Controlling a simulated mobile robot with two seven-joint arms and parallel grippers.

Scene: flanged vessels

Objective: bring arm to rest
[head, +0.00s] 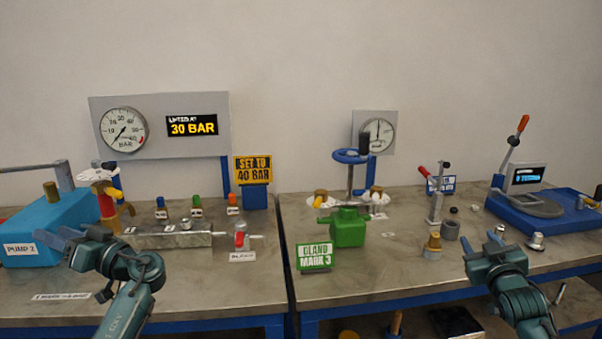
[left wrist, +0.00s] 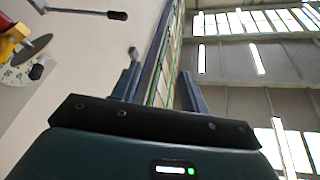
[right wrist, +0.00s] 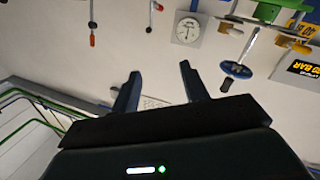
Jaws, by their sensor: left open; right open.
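My left gripper (head: 68,241) is at the left of the head view, raised in front of the blue pump box (head: 45,226) marked PUMP 2. In the left wrist view its two fingers (left wrist: 157,88) stand apart with nothing between them. My right gripper (head: 490,248) is at the right of the head view, over the front of the right bench. In the right wrist view its fingers (right wrist: 158,90) are spread and empty. Whether either gripper touches anything below it is hard to tell, but both look raised clear.
A green valve body (head: 348,230) and a GLAND MADR 3 sign (head: 317,256) stand mid-bench. A blue press base (head: 545,222) with a red-tipped lever (head: 522,123) is at the right. A gauge panel (head: 160,127) reads LIMITED AT 30 BAR. The left bench's front (head: 215,295) is mostly bare.

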